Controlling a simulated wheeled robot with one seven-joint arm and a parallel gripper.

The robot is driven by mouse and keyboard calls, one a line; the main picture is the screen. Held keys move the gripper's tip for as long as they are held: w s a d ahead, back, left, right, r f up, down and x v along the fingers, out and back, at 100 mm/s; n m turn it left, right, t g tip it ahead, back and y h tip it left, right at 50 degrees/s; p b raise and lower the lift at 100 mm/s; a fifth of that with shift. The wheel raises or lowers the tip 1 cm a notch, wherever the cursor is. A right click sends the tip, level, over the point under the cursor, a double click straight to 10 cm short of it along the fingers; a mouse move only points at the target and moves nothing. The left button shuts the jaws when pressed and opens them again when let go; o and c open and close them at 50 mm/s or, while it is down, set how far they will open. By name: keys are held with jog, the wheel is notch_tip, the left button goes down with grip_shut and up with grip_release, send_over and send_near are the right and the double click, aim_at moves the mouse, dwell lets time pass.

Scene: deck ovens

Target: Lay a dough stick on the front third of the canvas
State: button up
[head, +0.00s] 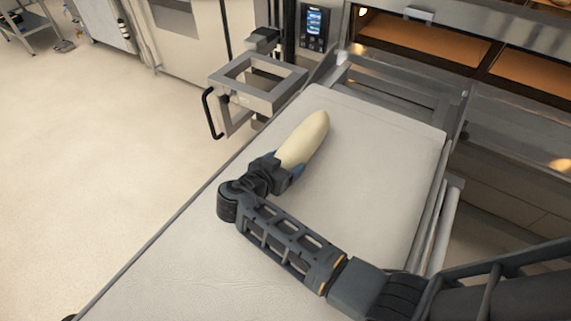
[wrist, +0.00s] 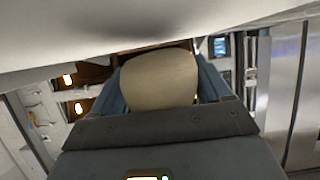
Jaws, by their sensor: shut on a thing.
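A pale, long dough stick (head: 304,140) is in my gripper (head: 285,168), over the far part of the canvas (head: 355,180). The gripper is shut on the stick's near end, and the stick points away from it toward the oven side. In the wrist view the dough stick (wrist: 160,78) shows end-on between the two blue fingers of my gripper (wrist: 160,95). A pale surface fills the top of that view close to the stick. I cannot tell whether the stick touches the canvas.
A deck oven (head: 430,45) with lit chambers stands at the far right. A metal frame with a black handle (head: 212,112) sits beyond the canvas's far left edge. A control panel (head: 314,24) is behind it. The canvas's near left is bare, and open floor lies to the left.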

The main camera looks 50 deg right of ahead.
jog(key=shift+s+f, duration=0.15)
jog(key=shift+f, duration=0.5)
jog(key=o, duration=1.2)
jog(key=shift+f, duration=0.2)
jog(key=shift+a, duration=0.1)
jog(key=shift+r+p, duration=0.75)
jog(key=shift+p, duration=0.15)
jog(key=b+v, duration=0.1)
jog(key=v, duration=1)
jog(key=shift+r, duration=0.15)
jog(key=shift+a+r, duration=0.25)
jog(key=shift+a, duration=0.15)
